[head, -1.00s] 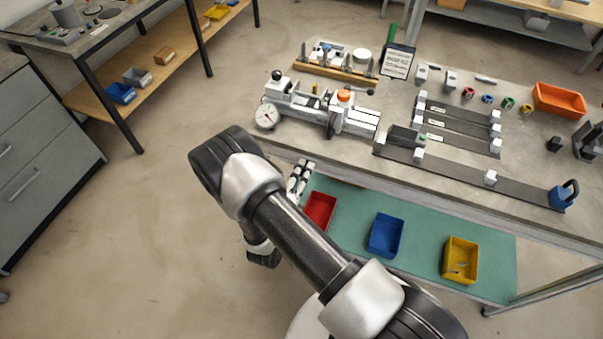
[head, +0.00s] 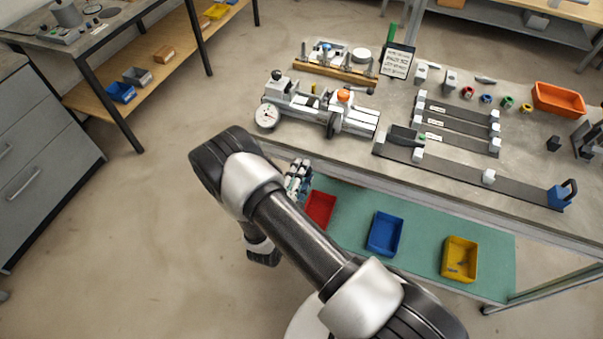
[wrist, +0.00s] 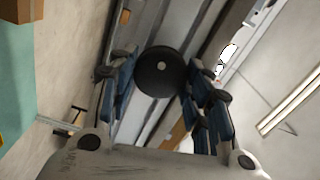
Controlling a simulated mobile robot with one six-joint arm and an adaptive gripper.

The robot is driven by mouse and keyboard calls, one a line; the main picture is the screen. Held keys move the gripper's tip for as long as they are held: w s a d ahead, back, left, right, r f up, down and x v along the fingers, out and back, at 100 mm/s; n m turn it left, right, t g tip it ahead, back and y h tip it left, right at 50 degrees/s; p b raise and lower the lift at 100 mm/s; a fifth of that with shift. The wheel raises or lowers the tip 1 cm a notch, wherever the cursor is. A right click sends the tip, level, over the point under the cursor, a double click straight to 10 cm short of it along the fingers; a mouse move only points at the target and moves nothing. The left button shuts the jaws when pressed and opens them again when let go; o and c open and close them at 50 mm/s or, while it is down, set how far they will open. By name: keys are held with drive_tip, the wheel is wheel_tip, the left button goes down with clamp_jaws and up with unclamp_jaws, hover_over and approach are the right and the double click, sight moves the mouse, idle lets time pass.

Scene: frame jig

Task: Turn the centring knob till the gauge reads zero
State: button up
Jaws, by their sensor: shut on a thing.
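A black round knob (wrist: 161,73) with a pale centre shows in the wrist view between the two blue-padded fingers of my gripper (wrist: 160,85). My gripper is shut on it. In the head view my gripper (head: 298,180) is at the front edge of the bench, partly behind my arm, and I cannot make out the knob there. The grey jig (head: 318,108) stands on the bench with an orange knob (head: 344,96) on top and a black wheel (head: 334,124) on its front. The white round dial gauge (head: 266,117) is at its left end; its reading is too small to tell.
The grey bench (head: 460,180) carries dark strips with light blocks, a sign (head: 397,61) and an orange bin (head: 559,99). Below, the green shelf holds red (head: 319,210), blue (head: 385,234) and yellow (head: 460,260) bins. Floor at left is clear.

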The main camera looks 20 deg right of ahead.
drive_tip(key=o, duration=1)
drive_tip(key=v, duration=1.2)
